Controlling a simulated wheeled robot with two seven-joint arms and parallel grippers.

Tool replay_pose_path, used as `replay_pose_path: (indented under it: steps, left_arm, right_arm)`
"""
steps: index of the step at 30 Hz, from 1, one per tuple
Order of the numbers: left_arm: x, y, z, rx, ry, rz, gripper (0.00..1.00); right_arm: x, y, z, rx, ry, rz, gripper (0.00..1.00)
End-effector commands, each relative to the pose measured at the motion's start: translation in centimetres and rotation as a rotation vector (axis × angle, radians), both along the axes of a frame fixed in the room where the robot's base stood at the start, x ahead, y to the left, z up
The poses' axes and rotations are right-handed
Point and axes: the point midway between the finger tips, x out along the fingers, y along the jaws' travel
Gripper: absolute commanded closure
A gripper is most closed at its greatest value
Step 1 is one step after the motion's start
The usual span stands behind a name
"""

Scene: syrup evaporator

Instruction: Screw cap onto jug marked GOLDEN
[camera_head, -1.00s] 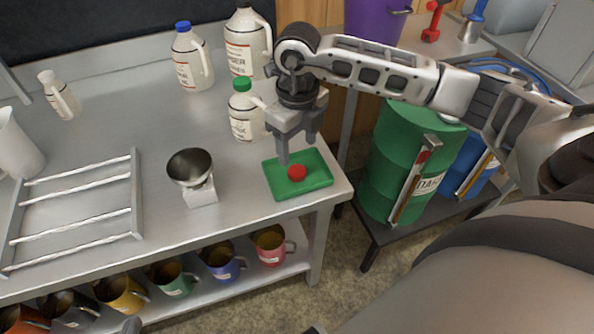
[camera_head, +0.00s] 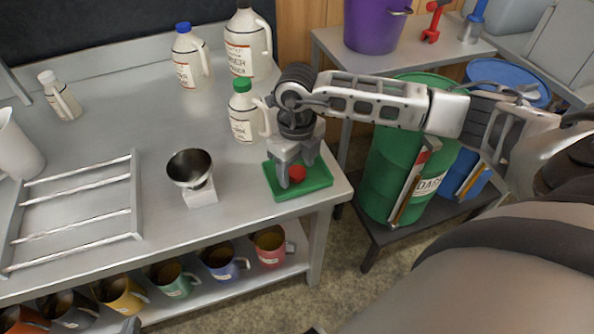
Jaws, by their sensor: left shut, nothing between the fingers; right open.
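A red cap (camera_head: 297,174) lies in a green tray (camera_head: 318,184) at the table's front right corner. My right gripper (camera_head: 291,178) is open and down at the tray, its fingers around or just beside the cap; I cannot tell which. A large cream jug (camera_head: 239,60) stands at the back, its top near the upper picture edge. A jug with a blue cap (camera_head: 189,68) and one with a green cap (camera_head: 242,122) stand near it. The labels are too small to tell which reads GOLDEN. A small grey tip at the bottom edge appears to be my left gripper (camera_head: 131,325).
A metal cup on a white stand (camera_head: 200,192) is left of the tray. A rack with rods (camera_head: 137,190), a small bottle (camera_head: 62,98) and a white pitcher (camera_head: 18,148) are further left. Coloured mugs fill the lower shelf. Green (camera_head: 385,170) and blue drums stand right.

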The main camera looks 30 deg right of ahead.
Motion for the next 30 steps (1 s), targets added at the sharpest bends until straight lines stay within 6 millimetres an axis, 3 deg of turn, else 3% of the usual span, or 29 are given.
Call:
replay_pose_path:
  steps: [7, 12, 23, 30]
  left_arm:
    - [0.0, 0.0, 0.0, 0.001, 0.000, -0.001, 1.00]
    - [0.0, 0.0, 0.0, 0.001, 0.000, -0.001, 1.00]
    - [0.0, 0.0, 0.0, 0.001, 0.001, -0.001, 1.00]
    - [0.0, 0.0, 0.1, 0.000, 0.001, 0.000, 1.00]
  right_arm:
    - [0.0, 0.0, 0.0, 0.000, 0.000, 0.000, 0.40]
    - [0.0, 0.0, 0.1, 0.000, 0.000, -0.001, 0.87]
    - [0.0, 0.0, 0.1, 0.000, 0.000, -0.001, 0.87]
    - [0.1, 0.0, 1.8, 0.000, -0.002, -0.001, 0.87]
